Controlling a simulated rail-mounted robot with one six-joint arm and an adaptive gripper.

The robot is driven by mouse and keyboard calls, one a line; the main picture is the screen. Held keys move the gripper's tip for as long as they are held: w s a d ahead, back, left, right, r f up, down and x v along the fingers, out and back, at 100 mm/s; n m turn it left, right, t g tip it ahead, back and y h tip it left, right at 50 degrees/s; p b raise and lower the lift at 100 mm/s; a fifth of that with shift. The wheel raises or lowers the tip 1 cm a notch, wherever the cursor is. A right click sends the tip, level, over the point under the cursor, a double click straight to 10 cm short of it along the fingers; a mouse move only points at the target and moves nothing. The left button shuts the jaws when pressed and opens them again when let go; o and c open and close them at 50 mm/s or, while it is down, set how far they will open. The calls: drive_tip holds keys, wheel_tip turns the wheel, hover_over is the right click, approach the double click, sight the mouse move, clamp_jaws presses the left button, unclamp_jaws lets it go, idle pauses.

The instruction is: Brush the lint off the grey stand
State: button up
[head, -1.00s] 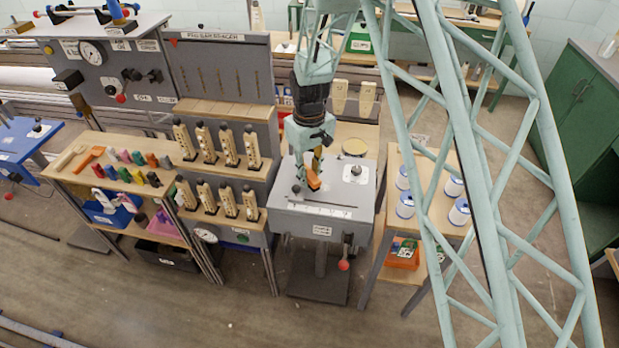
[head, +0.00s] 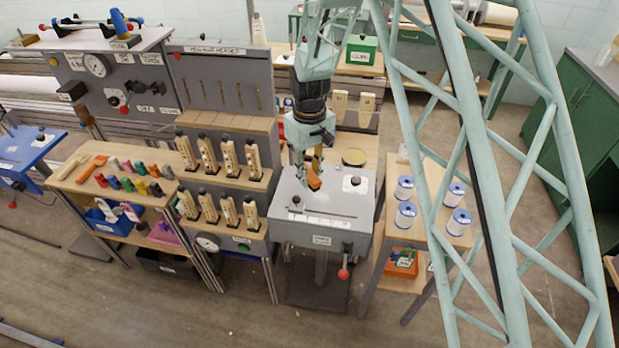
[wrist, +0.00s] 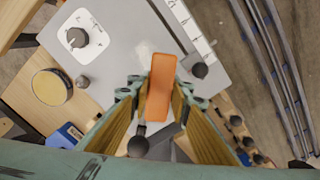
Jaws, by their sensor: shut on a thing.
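The grey stand (head: 282,222) stands in the middle of the head view, with a flat grey top that also fills the upper left of the wrist view (wrist: 125,25). My gripper (head: 309,170) is over the stand's top. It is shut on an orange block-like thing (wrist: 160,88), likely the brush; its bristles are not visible. The orange thing also shows in the head view (head: 314,180). I cannot tell whether it touches the top. I cannot make out any lint on the stand.
A knob plate (head: 355,183) and a long slot strip are on the stand's top. A red-tipped lever (head: 343,273) hangs at its front. Racks of wooden pegs (head: 253,157) stand to the left. A table with white and blue spools (head: 405,214) stands close on the right.

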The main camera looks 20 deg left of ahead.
idle(0.3)
drive_tip(key=shift+r+p, duration=0.6)
drive_tip(key=shift+r, duration=0.9)
